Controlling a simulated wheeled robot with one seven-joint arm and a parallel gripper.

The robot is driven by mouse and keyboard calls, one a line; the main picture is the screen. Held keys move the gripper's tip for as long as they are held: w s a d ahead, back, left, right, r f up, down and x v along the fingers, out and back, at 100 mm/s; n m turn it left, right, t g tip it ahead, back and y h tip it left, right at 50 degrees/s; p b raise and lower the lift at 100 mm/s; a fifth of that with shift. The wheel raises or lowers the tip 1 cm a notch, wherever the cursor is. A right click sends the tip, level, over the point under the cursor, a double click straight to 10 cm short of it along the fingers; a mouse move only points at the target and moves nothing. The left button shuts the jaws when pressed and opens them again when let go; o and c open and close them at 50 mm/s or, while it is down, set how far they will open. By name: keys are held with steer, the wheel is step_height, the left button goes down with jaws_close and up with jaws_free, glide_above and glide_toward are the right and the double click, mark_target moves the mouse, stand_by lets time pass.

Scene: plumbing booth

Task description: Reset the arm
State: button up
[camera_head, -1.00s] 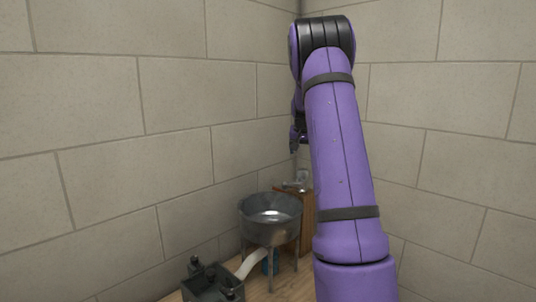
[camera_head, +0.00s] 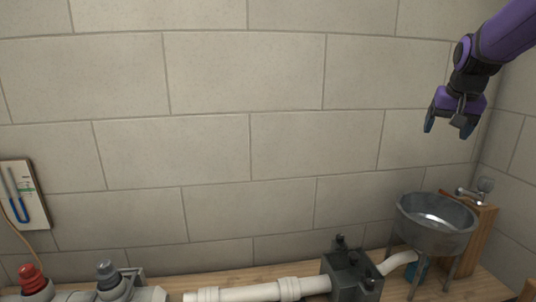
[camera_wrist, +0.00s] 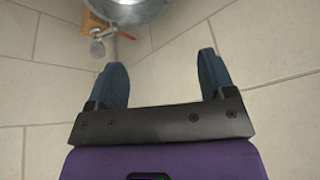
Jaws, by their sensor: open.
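My purple arm reaches in from the upper right of the head view. My gripper (camera_head: 450,122) hangs in the air in front of the tiled wall, above the metal basin (camera_head: 437,226), with clear space between them. Its two blue-tipped fingers are apart with nothing between them. In the wrist view my gripper (camera_wrist: 165,85) shows both fingers spread and empty. The basin also shows at the top edge of the wrist view (camera_wrist: 130,10), partly cut off.
A tap (camera_head: 475,190) sits on a wooden block (camera_head: 484,235) behind the basin. A dark box-like fixture (camera_head: 351,274) joins white pipe (camera_head: 262,291) along the bench. Red (camera_head: 31,278) and grey (camera_head: 106,272) valve knobs and a wall-hung tool board (camera_head: 24,195) are at left. The wall's middle is clear.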

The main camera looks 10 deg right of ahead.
steer(key=s+a+f+n+y, duration=0.1)
steer(key=s+a+f+n, duration=0.1)
steer(key=s+a, duration=0.9)
steer(key=s+a+f+n, duration=0.2)
steer(key=s+a+n, duration=0.2)
steer(key=s+a, duration=0.7)
steer(key=shift+s+n+t+y, duration=0.3)
steer(key=shift+n+t+y, duration=0.1)
